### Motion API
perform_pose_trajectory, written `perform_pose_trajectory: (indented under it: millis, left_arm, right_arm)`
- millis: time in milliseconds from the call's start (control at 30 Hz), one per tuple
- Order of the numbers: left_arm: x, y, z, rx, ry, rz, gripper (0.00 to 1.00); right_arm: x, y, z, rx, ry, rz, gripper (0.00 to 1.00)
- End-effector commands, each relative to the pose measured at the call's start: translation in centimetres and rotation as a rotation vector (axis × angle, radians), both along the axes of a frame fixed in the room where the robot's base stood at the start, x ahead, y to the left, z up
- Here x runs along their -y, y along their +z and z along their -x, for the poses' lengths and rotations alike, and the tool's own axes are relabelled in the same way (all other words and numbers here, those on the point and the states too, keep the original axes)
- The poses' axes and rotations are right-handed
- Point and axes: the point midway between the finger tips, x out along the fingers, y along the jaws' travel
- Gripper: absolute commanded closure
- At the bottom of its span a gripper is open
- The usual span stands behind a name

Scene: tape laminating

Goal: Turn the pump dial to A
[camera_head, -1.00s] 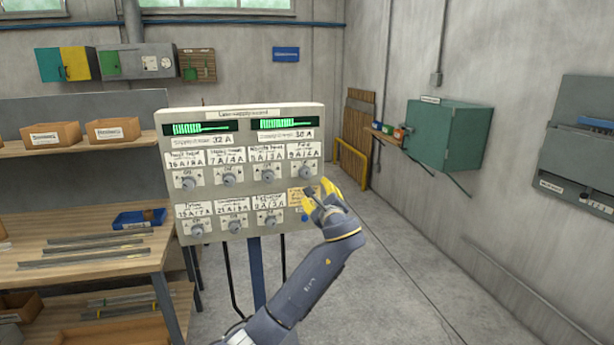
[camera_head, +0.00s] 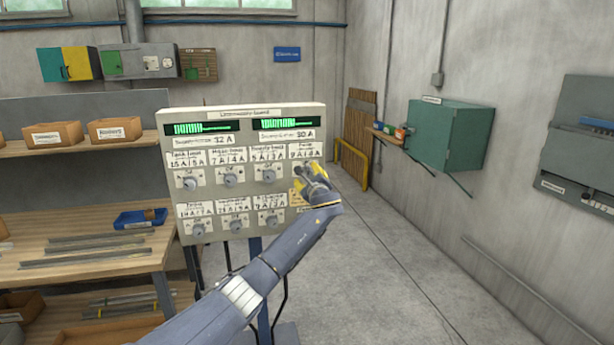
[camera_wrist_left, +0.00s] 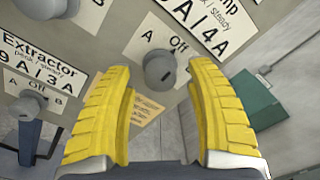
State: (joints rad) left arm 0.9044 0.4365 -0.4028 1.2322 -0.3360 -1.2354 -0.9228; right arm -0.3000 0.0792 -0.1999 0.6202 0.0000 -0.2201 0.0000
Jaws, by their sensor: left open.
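The supply panel (camera_head: 245,122) stands upright with two rows of grey dials. The dial under a label ending in "mp" (camera_wrist_left: 205,22), apparently the pump dial (camera_wrist_left: 160,68), shows in the left wrist view between my fingers, with A to its left and Off just above it. I cannot tell its exact setting. My left gripper (camera_head: 313,178) is in front of the panel's right end and hides this dial in the head view. Its yellow fingers (camera_wrist_left: 163,110) are open on either side of the dial, with visible gaps. My right gripper is not in view.
The Extractor dial (camera_wrist_left: 28,106) and another knob (camera_wrist_left: 42,6) are close to the left finger in the wrist view. A wooden bench (camera_head: 90,258) stands left of the panel. A green cabinet (camera_head: 450,135) is on the right wall. The floor right of the panel is clear.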

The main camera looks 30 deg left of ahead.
Motion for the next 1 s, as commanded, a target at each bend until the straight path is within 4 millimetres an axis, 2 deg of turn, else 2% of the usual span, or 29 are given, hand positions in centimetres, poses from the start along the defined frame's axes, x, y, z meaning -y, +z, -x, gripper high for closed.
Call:
perform_pose_trajectory:
  millis: [267,667,767,1000]
  left_arm:
    - [-1.17,-0.02,-1.06,-0.001,0.001,-0.001,0.44]
    - [-1.30,0.01,-1.23,0.000,0.000,0.000,0.44]
    - [-1.30,0.00,-1.23,-0.001,0.001,0.000,0.53]
    - [-1.30,-0.01,-1.22,-0.001,0.001,0.000,0.80]
  right_arm:
    - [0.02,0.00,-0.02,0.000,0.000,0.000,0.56]
    - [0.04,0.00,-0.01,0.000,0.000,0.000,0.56]
    - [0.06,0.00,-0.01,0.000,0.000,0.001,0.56]
    - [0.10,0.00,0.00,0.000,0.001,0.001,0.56]
